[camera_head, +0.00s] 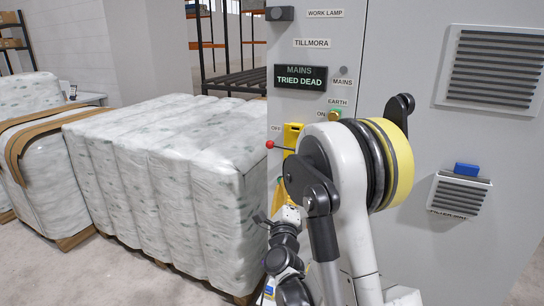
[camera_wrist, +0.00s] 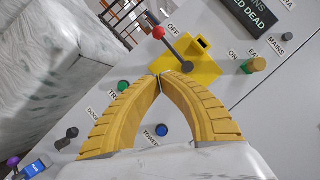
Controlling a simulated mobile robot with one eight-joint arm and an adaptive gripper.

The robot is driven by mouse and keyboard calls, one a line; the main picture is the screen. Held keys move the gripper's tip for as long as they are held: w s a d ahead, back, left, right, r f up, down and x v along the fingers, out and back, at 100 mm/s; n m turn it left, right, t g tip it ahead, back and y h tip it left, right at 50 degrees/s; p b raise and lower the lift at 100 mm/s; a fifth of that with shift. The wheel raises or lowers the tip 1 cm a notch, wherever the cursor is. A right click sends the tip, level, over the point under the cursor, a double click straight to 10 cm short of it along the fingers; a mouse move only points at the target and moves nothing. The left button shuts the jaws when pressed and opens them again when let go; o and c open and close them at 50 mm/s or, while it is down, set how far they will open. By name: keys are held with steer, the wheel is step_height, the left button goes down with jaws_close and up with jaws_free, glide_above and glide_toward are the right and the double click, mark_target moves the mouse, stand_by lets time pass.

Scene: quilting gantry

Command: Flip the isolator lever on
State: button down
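The isolator lever has a red ball knob (camera_wrist: 158,32) on a thin dark shaft, pivoted on a yellow bracket (camera_wrist: 203,62). In the wrist view the knob lies beside the OFF label, with the ON label on the far side of the bracket. In the head view the red knob (camera_head: 270,144) sticks out left of the cabinet, below OFF. My gripper (camera_wrist: 160,77) has its two yellow fingertips together, with nothing seen between them. The tips appear just below the lever shaft in the wrist view; whether they touch it is unclear. My arm hides part of the bracket in the head view.
The grey cabinet carries a display (camera_head: 300,77) reading MAINS TRIED DEAD and an earth knob (camera_head: 335,115). Green (camera_wrist: 123,86) and blue (camera_wrist: 162,130) buttons sit near my fingers. Wrapped bales (camera_head: 170,170) stand close on the left.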

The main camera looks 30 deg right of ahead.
mark_target(283, 147)
steer(key=x, duration=0.4)
steer(key=a+r+x, duration=0.1)
steer(key=x, duration=0.3)
steer(key=w+a+b+x, duration=0.1)
steer(key=x, duration=0.4)
steer(key=shift+s+a+r, duration=0.1)
steer(key=shift+a+r, duration=0.05)
steer(key=shift+a, duration=0.1)
